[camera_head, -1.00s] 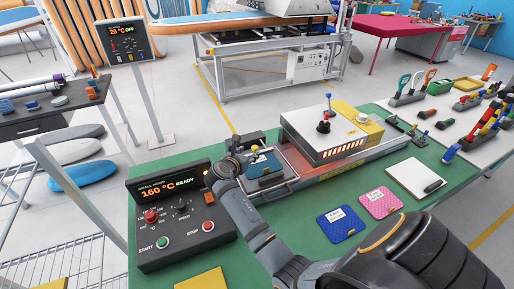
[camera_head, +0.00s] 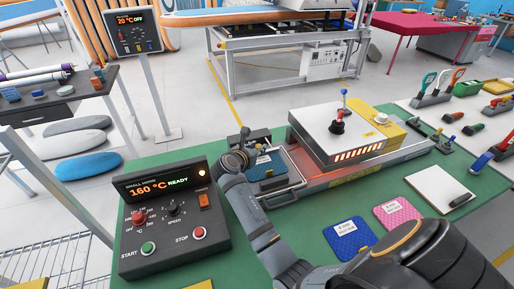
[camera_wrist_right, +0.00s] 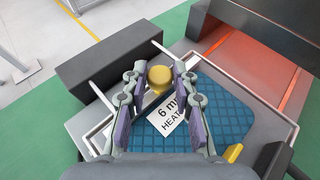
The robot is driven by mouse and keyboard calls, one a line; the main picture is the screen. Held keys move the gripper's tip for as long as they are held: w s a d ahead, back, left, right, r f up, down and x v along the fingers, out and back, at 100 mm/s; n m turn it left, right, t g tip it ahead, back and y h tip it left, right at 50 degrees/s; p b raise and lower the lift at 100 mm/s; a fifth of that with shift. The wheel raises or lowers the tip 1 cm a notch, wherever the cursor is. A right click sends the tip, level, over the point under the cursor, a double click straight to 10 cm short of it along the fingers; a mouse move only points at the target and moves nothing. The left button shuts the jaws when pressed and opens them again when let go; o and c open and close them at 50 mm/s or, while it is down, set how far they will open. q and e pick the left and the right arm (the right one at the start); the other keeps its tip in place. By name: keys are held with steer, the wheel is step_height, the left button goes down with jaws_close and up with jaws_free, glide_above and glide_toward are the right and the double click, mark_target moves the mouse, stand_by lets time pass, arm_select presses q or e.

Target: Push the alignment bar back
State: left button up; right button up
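My right gripper (camera_wrist_right: 157,72) is open over the tray of the small heating unit, with its two fingers on either side of a yellow round knob (camera_wrist_right: 159,78). A narrow gap shows between knob and fingertips. A pale metal bar (camera_wrist_right: 190,62) runs beside the knob, partly hidden by the fingers; it looks like the alignment bar. A blue quilted board piece (camera_wrist_right: 225,115) with a white "6 mm HEAT" label lies just on the near side. In the head view my right gripper (camera_head: 236,160) is at the tray's left end, its fingers hard to make out. My left gripper is out of view.
A black block (camera_wrist_right: 105,62) stands beyond the bar. The glowing heater (camera_head: 345,140) is to the right of the tray. A control box (camera_head: 175,210) reading 160 °C READY stands to the left. Blue (camera_head: 350,240) and pink (camera_head: 398,215) pads lie on the green table.

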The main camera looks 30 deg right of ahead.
jaws_close()
steer(key=w+p, duration=0.1)
steer(key=w, duration=0.1)
steer(key=w+d+p, duration=0.1)
steer(key=w, duration=0.1)
steer(key=shift+w+r+p, duration=0.1)
steer(key=shift+w+p, duration=0.05)
steer(key=shift+p, duration=0.2)
steer(key=shift+w, duration=0.25)
